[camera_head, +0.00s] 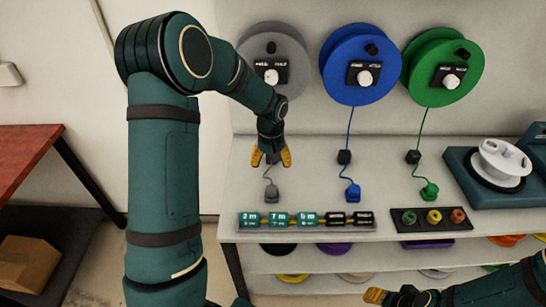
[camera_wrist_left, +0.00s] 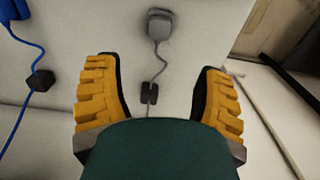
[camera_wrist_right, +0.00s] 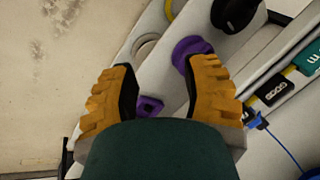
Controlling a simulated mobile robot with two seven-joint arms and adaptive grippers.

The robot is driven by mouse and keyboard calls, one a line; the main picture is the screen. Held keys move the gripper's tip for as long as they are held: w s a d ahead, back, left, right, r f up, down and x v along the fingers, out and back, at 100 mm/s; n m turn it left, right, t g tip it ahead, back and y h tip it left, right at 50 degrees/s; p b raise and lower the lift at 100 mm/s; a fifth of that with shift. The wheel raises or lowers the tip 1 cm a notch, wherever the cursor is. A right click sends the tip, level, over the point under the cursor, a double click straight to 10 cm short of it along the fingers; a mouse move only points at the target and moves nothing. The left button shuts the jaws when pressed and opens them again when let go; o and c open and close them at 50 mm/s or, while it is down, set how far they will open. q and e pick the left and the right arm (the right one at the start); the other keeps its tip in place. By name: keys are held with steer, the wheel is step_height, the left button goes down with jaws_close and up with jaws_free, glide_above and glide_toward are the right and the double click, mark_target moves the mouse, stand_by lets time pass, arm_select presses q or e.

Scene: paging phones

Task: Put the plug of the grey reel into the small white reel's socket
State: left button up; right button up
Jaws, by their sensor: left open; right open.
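The grey reel (camera_head: 270,50) hangs on the wall at the back left, partly hidden by my left arm. Its grey plug (camera_head: 271,194) lies on the shelf top at the end of a thin cord. My left gripper (camera_head: 271,160) is open and empty above the cord. In the left wrist view the plug (camera_wrist_left: 160,22) lies beyond the fingertips, and a dark block on the cord (camera_wrist_left: 149,93) shows between the fingers. The small white reel (camera_head: 503,158) sits on a teal base at the right; I cannot make out its socket. My right gripper (camera_head: 376,296) is open and empty, low in front of the shelves.
Blue (camera_head: 358,65) and green (camera_head: 443,68) reels hang beside the grey one, their plugs on the shelf. A labelled strip (camera_head: 307,220) and a dark panel with coloured knobs (camera_head: 432,218) line the front edge. Lower shelves hold purple and yellow rings. A red table stands left.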

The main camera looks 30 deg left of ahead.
mark_target(271, 189)
arm_select(q)
step_height(271, 189, down, 12)
steer(key=b, duration=0.7)
steer(key=shift+r+b, duration=0.15)
steer(key=shift+b, duration=0.15)
steer(key=shift+f, duration=0.4)
arm_select(e)
step_height(271, 189, down, 9)
steer(key=s, duration=0.1)
steer(key=shift+s+a+r+g, duration=0.15)
steer(key=shift+s+r+g, duration=0.05)
steer(key=shift+s+g, duration=0.15)
arm_select(q)
steer(key=shift+r, duration=0.1)
steer(key=shift+c, duration=0.2)
steer(key=c, duration=1)
arm_select(e)
steer(key=shift+r, duration=0.1)
